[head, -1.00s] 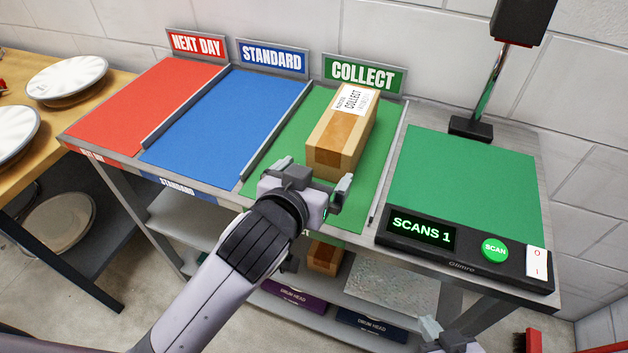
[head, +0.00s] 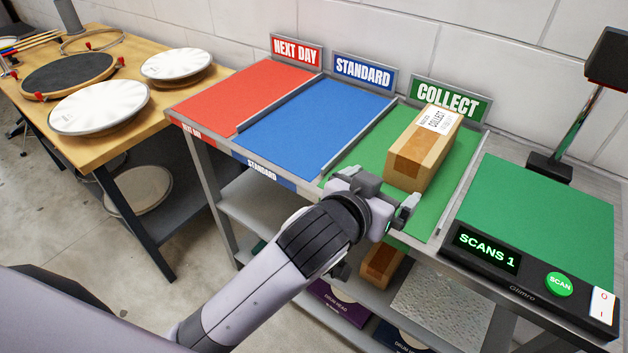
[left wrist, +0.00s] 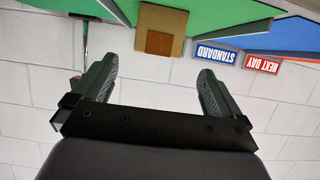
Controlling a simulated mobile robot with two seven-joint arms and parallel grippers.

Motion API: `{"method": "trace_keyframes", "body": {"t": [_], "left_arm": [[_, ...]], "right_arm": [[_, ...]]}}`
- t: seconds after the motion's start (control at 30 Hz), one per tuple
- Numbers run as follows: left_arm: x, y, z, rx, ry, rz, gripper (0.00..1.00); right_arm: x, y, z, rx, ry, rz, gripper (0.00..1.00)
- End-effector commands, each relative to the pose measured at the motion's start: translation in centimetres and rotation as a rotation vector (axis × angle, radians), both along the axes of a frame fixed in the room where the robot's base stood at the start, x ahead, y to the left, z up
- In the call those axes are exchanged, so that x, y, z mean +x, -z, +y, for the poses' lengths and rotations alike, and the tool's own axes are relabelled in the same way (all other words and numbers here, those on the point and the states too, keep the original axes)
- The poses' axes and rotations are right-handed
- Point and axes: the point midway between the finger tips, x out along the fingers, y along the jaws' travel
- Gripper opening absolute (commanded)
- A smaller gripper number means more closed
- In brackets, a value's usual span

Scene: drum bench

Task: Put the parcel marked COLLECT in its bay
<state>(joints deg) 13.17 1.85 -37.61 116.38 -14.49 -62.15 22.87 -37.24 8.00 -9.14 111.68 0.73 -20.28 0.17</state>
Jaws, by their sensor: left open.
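The cardboard parcel (head: 424,148) has a white label reading COLLECT. It rests on the green COLLECT bay (head: 373,150), in front of the green COLLECT sign (head: 449,99). My left gripper (head: 385,205) is over the bay's front edge, open and empty, just in front of the parcel and apart from it. In the left wrist view the fingers (left wrist: 155,100) are spread with nothing between them, and the parcel (left wrist: 160,30) shows beyond them, upside down. My right gripper is not in view.
The blue STANDARD bay (head: 310,130) and red NEXT DAY bay (head: 245,95) are empty, split by low dividers. A scanner (head: 530,265) reading SCANS 1 stands right. Another small box (head: 382,265) sits on the shelf below. A wooden table (head: 110,150) with drums is at left.

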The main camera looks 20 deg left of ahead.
Motion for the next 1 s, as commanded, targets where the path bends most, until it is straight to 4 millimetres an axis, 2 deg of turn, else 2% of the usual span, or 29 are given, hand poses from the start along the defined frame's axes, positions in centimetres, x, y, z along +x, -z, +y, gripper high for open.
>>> {"method": "trace_keyframes", "body": {"t": [0.17,0.27,0.37,0.57,0.7,0.83,1.0], "left_arm": [[-0.1,0.7,0.2,-0.001,-0.001,0.011,1.0],[-0.7,3.0,1.1,-0.006,0.0,0.041,1.0],[-1.9,6.9,2.8,-0.014,-0.005,0.084,1.0],[-6.4,15.4,7.8,-0.014,-0.032,0.164,1.0],[-10.8,20.3,11.7,0.005,-0.064,0.204,1.0],[-14.6,23.3,14.9,0.034,-0.092,0.228,1.0],[-17.5,24.9,17.2,0.059,-0.113,0.24,1.0]], "right_arm": [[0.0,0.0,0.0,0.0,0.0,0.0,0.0],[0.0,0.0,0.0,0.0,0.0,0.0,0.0],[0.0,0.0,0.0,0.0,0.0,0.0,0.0],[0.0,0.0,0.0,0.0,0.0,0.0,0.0],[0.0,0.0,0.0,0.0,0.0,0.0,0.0],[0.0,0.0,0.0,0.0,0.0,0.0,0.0],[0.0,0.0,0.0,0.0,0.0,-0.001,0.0]]}}
